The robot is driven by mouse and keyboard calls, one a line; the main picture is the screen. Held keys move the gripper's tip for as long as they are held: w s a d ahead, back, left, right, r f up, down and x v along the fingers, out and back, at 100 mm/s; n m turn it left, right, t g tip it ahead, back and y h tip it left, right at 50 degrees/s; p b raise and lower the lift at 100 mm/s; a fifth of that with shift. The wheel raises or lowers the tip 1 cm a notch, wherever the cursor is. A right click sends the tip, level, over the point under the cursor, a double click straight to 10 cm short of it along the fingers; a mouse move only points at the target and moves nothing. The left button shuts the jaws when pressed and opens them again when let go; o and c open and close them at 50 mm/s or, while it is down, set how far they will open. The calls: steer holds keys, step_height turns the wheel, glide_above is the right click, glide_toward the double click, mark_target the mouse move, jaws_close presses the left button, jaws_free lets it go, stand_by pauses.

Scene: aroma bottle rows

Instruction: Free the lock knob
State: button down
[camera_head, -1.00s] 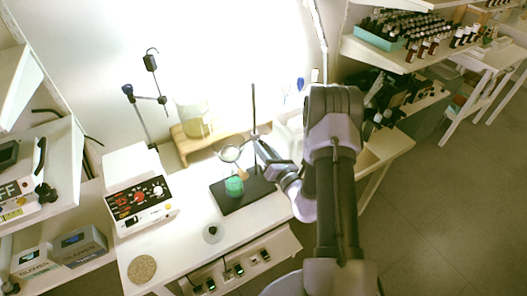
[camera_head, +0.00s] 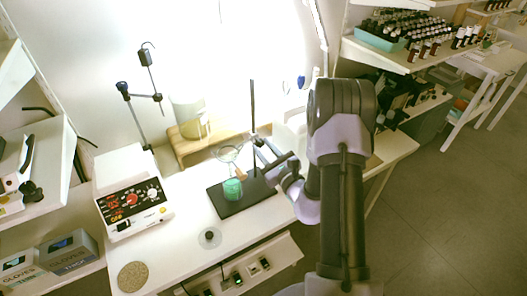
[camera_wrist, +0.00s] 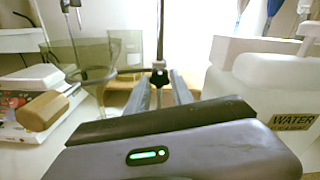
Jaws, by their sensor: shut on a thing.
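A retort stand with a black base (camera_head: 222,206) and a thin dark upright rod (camera_head: 253,105) stands on the white bench. A clear ring or funnel (camera_head: 227,152) is held left of the rod, above a vessel of green liquid (camera_head: 232,189). My gripper (camera_head: 258,143) reaches in from the right at the rod. In the wrist view my two grey fingers (camera_wrist: 160,84) close around the small lock knob (camera_wrist: 159,68) at the clamp on the rod. The knob is mostly hidden between the fingertips. The glass (camera_wrist: 88,60) is left of the fingers.
A control box with red displays (camera_head: 132,200) stands at the left. A wooden stand (camera_head: 187,150) with a glass vessel is behind. A white container labelled WATER (camera_wrist: 280,75) is close at right in the wrist view. A cork mat (camera_head: 132,277) lies at the front.

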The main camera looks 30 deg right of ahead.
steer(key=shift+n, duration=0.4)
steer(key=c, duration=1.1)
jaws_free()
steer(key=s, duration=0.5)
steer(key=s+p, duration=0.1)
steer(key=s, duration=0.5)
steer(key=s+p, duration=0.1)
steer(key=s, duration=0.5)
steer(key=shift+s+d, duration=0.2)
steer(key=shift+d, duration=0.1)
